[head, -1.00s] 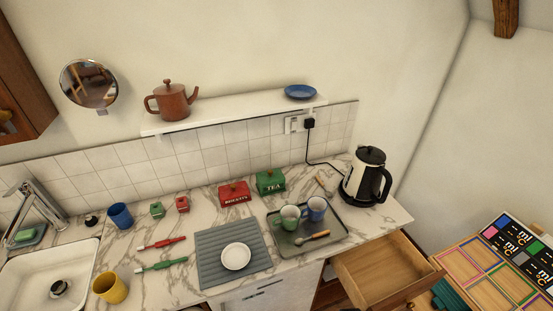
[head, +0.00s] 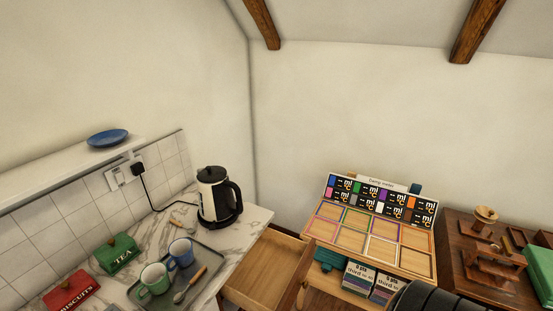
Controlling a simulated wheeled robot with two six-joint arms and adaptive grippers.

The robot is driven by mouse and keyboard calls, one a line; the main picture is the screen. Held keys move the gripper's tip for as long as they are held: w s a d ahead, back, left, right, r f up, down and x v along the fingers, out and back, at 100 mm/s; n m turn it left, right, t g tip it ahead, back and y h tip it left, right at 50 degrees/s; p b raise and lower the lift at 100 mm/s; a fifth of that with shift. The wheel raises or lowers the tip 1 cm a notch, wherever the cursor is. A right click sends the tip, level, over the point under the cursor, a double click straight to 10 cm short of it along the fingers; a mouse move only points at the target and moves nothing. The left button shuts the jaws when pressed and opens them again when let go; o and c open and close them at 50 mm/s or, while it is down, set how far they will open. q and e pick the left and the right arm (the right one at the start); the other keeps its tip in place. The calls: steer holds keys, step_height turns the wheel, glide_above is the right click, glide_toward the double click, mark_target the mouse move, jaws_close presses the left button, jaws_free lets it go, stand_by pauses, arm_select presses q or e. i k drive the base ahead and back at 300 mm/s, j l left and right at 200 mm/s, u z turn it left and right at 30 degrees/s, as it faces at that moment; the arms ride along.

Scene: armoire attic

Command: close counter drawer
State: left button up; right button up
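The counter drawer (head: 262,282) is a light wooden drawer, pulled out and open at the right end of the marble counter (head: 252,221). I look down into it; the part I see is bare wood. Its lower part is cut off by the bottom edge of the head view. Neither of my grippers is in view. A dark ribbed rounded shape at the bottom right seems to be part of my arm.
A kettle (head: 213,199) stands near the counter's right end. A tray (head: 208,262) holds two mugs and a spoon. Right of the drawer is a wooden stand (head: 416,262) with coloured frames and cards. A dark wooden table (head: 455,232) stands farther right.

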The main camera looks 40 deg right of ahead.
mark_target(271, 276)
steer(key=z, duration=1.5)
